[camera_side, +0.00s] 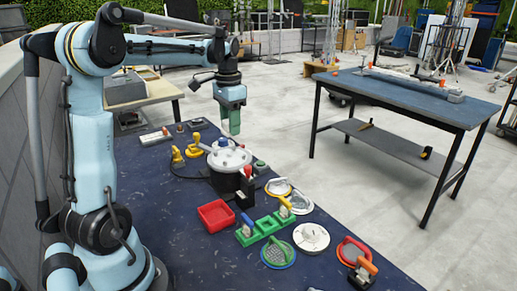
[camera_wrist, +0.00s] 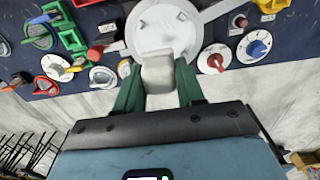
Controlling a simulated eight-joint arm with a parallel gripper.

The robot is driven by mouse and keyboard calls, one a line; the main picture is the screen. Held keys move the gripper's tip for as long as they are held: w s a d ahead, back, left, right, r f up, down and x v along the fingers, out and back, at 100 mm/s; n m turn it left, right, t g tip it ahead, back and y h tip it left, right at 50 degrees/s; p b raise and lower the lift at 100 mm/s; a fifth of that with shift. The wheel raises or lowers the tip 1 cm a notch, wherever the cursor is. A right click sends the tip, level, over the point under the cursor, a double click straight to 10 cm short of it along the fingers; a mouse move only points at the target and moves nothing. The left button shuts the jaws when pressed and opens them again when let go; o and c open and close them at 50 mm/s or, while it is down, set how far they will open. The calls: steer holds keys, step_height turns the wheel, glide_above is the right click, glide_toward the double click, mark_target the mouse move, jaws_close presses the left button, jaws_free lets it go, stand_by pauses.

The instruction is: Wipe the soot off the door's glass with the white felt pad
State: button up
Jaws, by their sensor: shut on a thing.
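My gripper (camera_side: 234,122) hangs above the far part of the dark blue table, clear of the things on it. In the wrist view its green fingers (camera_wrist: 158,86) are shut on a pale, whitish block, which looks like the white felt pad (camera_wrist: 158,72). The pad cannot be made out in the side view. Under the pad in the wrist view is a round white-lidded pot (camera_wrist: 163,28), which also stands on the table in the side view (camera_side: 228,158). I cannot tell which thing is the door, and no sooty glass is clear.
Yellow-handled pieces (camera_side: 194,150) stand left of the pot. A separate blue-topped workbench (camera_side: 405,97) stands at right, with open floor between.

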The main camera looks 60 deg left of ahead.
mark_target(233, 158)
steer(key=shift+f, duration=4.1)
steer(key=shift+a+r, duration=0.35)
steer(key=shift+a, duration=0.15)
steer(key=shift+c, duration=0.5)
steer(key=shift+a+f, duration=0.35)
steer(key=shift+a, duration=1.15)
steer(key=shift+d, duration=1.45)
steer(key=shift+d+r, duration=0.2)
steer(key=shift+d, duration=0.4)
steer(key=shift+r, duration=4)
